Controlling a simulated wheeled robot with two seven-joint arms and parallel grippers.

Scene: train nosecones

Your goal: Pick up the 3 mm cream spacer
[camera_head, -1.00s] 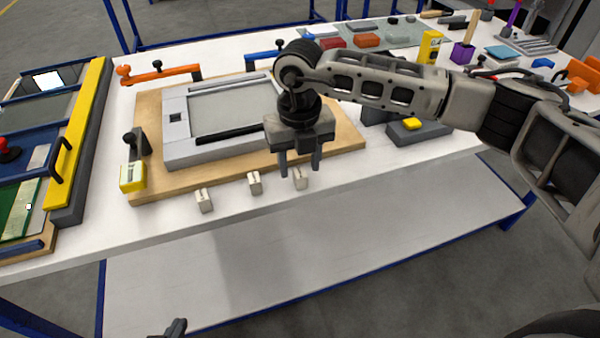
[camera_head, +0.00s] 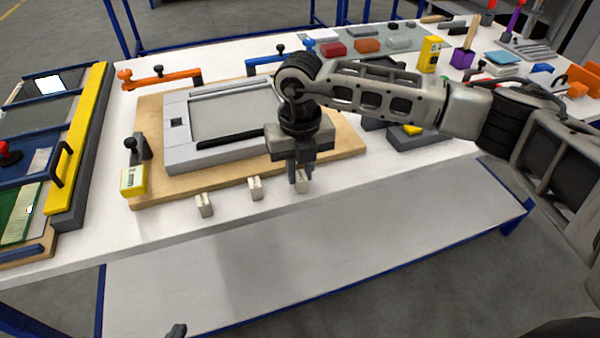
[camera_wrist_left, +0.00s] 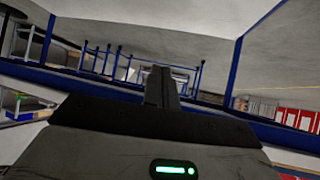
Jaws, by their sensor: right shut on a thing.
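Three small cream spacers stand in a row along the table's front edge: a left one (camera_head: 205,205), a middle one (camera_head: 255,188) and a right one (camera_head: 302,186). Their thickness marks are too small to read. My right gripper (camera_head: 300,177) points down and is shut on the right spacer, partly hiding it. That spacer appears to be still at table height. My left gripper's tip (camera_head: 176,331) barely shows at the bottom edge, low and away from the spacers. In the left wrist view its fingers (camera_wrist_left: 162,87) are together, with nothing visible between them.
Behind the spacers, a grey frame (camera_head: 180,157) lies on a wooden board (camera_head: 345,143). A yellow block (camera_head: 133,181) stands at the board's left corner. A dark grey block (camera_head: 425,138) is to the right. The table front edge is close to the spacers.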

